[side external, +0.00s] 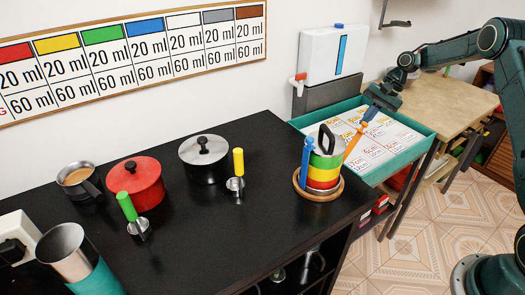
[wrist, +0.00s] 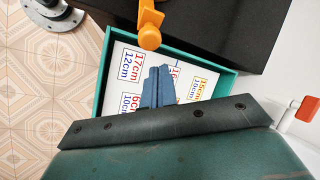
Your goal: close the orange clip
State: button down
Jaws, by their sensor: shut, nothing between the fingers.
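The orange clip (side external: 354,142) is on the right side of a striped pot stack (side external: 324,172) and leans outward, away from the stack, up to the right. Its rounded end also shows at the top of the wrist view (wrist: 150,36). A blue clip (side external: 306,163) on the left side of the stack stands nearly upright against it. My gripper (side external: 370,114) is over the teal tray, close to the outer end of the orange clip. In the wrist view its blue fingers (wrist: 158,74) are together and empty, with a small gap in the picture between their tips and the orange end.
The teal tray (side external: 411,153) with printed number cards lies below my gripper. The pot stack stands on a round wooden board (side external: 298,186) at the right end of the black counter (side external: 215,235). A red pot (side external: 136,181) and a black pot (side external: 205,162) stand further left.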

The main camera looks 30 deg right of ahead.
jog(key=shift+s+a+r, duration=0.55)
jog(key=shift+s+a, duration=0.05)
jog(key=shift+a, duration=0.05)
jog(key=shift+a+r, duration=0.15)
jog(key=shift+a+r+h, duration=0.7)
jog(key=shift+a+r, duration=0.05)
jog(key=shift+a, duration=0.2)
jog(key=a+r+h, duration=0.3)
jog(key=a+h, duration=0.1)
jog(key=a, duration=0.6)
jog(key=shift+s+a+n, duration=0.15)
jog(key=shift+a+n, duration=0.05)
jog(key=shift+n, duration=0.1)
jog(key=shift+r, duration=0.25)
